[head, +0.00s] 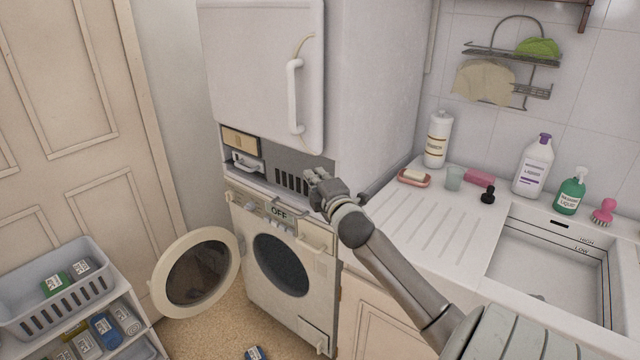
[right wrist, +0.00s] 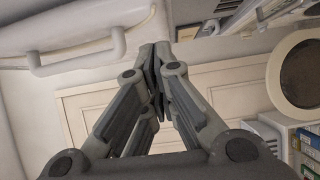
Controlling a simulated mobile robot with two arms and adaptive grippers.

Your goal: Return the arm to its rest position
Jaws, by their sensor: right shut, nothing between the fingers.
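My right arm (head: 395,262) reaches in from the lower right of the head view. My right gripper (head: 316,176) is in front of the white cabinet's lower edge, above the washing machine's control panel. In the right wrist view its fingers (right wrist: 160,65) meet at the tips, shut with nothing between them. The washing machine (head: 290,288) stands below, with its round door (head: 197,270) swung open to the left. Its panel display reads OFF. My left gripper is not in view.
The white cabinet (head: 262,75) above the washer has a handle (head: 295,97). At right is a counter (head: 425,212) with bottles and a sink (head: 560,268). At lower left a basket (head: 50,300) sits on a shelf of boxes. A small object (head: 255,353) lies on the floor.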

